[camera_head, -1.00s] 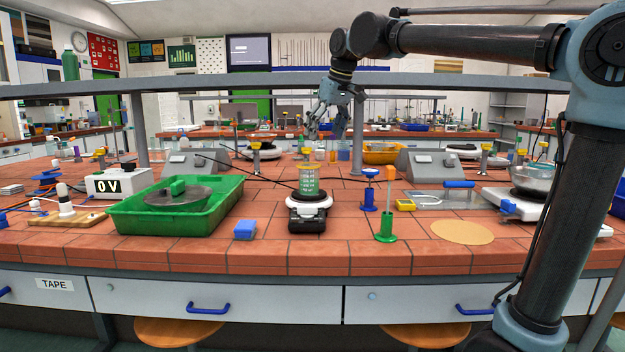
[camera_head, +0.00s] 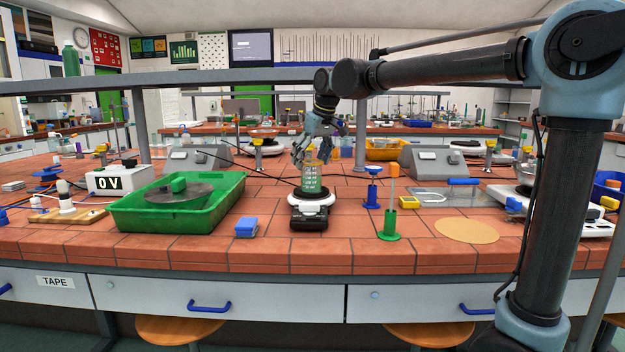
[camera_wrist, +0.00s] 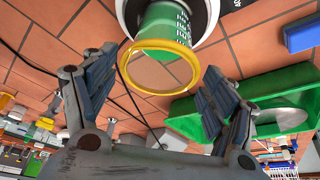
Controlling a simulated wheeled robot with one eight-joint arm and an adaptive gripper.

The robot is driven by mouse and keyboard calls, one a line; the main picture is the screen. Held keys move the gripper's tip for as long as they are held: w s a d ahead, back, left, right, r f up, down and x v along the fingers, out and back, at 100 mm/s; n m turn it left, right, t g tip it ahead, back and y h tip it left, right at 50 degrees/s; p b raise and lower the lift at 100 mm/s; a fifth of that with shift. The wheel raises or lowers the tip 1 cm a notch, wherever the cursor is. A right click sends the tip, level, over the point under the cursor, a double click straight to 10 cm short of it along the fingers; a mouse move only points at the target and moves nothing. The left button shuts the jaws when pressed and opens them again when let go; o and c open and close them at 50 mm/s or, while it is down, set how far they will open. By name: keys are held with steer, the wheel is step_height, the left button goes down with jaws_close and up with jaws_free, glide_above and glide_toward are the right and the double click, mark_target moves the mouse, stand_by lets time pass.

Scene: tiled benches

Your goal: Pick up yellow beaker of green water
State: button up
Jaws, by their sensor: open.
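The beaker (camera_head: 311,178) has a yellow rim and holds green liquid; it stands upright on a small black and white balance (camera_head: 309,213) near the bench's front middle. My gripper (camera_head: 317,150) is open, just above and behind the beaker's rim in the head view, partly overlapping it. In the wrist view, the beaker's yellow rim (camera_wrist: 133,84) and green body lie ahead between the spread fingers of my gripper (camera_wrist: 150,95). Nothing is between the fingertips that I can see them touching.
A green tray (camera_head: 230,201) with a grey disc stands left of the balance. A blue block (camera_head: 246,228) lies front left. A grey shelf rail (camera_head: 230,86) crosses above.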

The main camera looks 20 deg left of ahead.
mark_target(308, 172)
steer(key=shift+d+x, duration=0.1)
steer(key=shift+x, duration=1.25)
steer(key=shift+d+x, duration=0.15)
steer(key=shift+x, duration=1.2)
steer(key=c, duration=1.2)
steer(key=shift+c, duration=0.2)
